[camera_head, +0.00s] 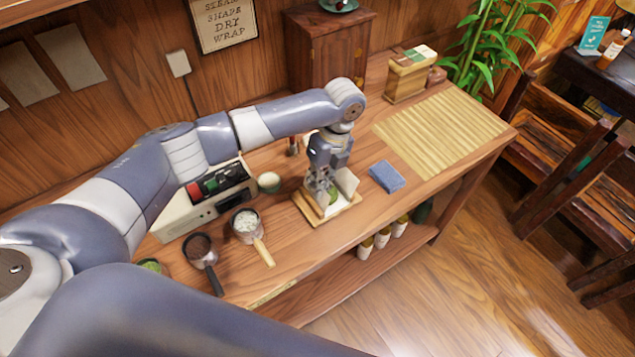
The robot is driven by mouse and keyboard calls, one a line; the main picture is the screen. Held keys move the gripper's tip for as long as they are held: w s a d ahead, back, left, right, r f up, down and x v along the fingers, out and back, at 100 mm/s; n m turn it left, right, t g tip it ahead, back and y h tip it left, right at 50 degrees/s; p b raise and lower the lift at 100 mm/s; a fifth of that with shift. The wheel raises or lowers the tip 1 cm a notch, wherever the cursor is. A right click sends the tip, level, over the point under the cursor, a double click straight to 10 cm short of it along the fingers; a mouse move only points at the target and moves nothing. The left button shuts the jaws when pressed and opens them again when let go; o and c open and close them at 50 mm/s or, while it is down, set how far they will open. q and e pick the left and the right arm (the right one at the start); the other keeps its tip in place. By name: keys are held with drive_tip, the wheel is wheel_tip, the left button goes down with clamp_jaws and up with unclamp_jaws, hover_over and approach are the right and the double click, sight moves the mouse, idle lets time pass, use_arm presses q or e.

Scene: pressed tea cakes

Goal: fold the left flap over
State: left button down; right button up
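A small wooden board (353,205) lies near the front edge of the bench, under my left gripper (329,190). A pale wrapper stands on it, with its right flap (347,181) raised and tilted outward. The left flap (311,197) also looks raised, close against the gripper's left side. A bit of green (333,197) shows between the flaps. My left gripper points down into the wrapper. Its fingertips are small and partly hidden, so I cannot tell whether they are open or touching a flap. My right gripper is not in view.
A blue cloth (387,176) and a bamboo mat (440,130) lie to the right. To the left are a pan of white stuff (246,222), a dark-filled pan (199,246), a small cup (269,182) and a machine with coloured buttons (207,208). A wooden cabinet (327,50) stands behind.

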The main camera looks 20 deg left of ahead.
use_arm(q)
drive_tip(key=c, duration=2.3)
unclamp_jaws()
drive_tip(key=o, duration=0.4)
drive_tip(key=v, duration=1.2)
drive_tip(key=shift+a, duration=0.1)
